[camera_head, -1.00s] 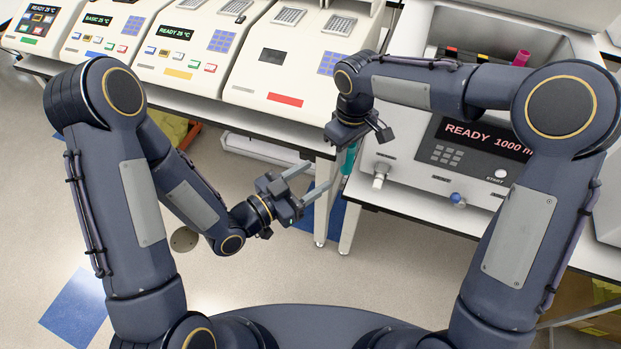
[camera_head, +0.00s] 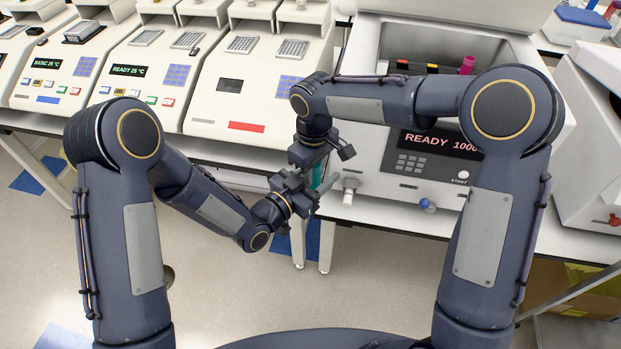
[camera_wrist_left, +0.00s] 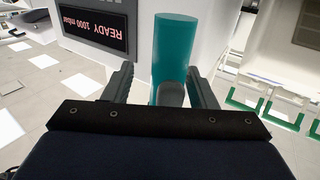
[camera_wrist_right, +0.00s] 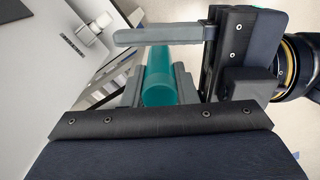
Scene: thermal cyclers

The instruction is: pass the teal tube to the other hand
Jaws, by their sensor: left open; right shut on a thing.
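The teal tube (camera_head: 317,176) hangs below my right gripper (camera_head: 322,163), which is shut on it. In the right wrist view the tube (camera_wrist_right: 158,78) sits between the right fingers. My left gripper (camera_head: 318,190) is open, its fingers reaching to the tube from the left, just below the right gripper. In the right wrist view one left finger (camera_wrist_right: 158,35) crosses beside the tube; the other is not clear there.
A machine reading READY 1000 (camera_head: 440,143) stands on the bench behind my right arm, with a white knob (camera_head: 349,190) close to the grippers. Thermal cyclers (camera_head: 255,85) line the back bench to the left. Open floor (camera_head: 215,300) lies below the grippers.

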